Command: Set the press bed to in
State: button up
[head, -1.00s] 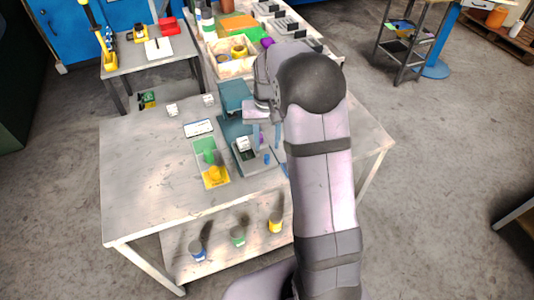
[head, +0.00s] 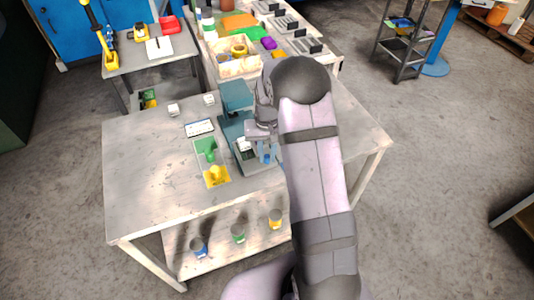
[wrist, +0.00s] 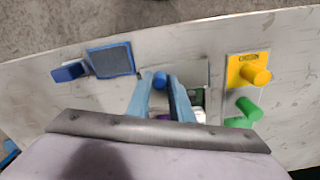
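The teal press (head: 236,97) stands on the table, with its grey bed (head: 248,168) extending toward the table's front edge. A white block (head: 244,144) sits on the bed. A small blue knob (head: 267,158) is at the bed's front part; it also shows in the wrist view (wrist: 160,79). My gripper (head: 263,151) is low over the bed. In the wrist view its two light blue fingers (wrist: 160,84) are apart, with the knob between their tips; contact cannot be told. The rear of the bed is partly hidden by my gripper.
Left of the press are a green pad with a green post (head: 207,150) and a yellow pad with a yellow post (head: 216,173). A blue-edged pad (wrist: 110,60) and a blue block (wrist: 69,71) lie on the other side.

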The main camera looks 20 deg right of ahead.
grip_shut()
jog(key=shift+w, duration=2.15)
jog(key=o, duration=0.5)
grip_release()
jog(key=shift+o, duration=0.2)
notch_tip(320, 180, up, 8)
jog(key=b, duration=0.3)
jog(key=shift+f, duration=0.25)
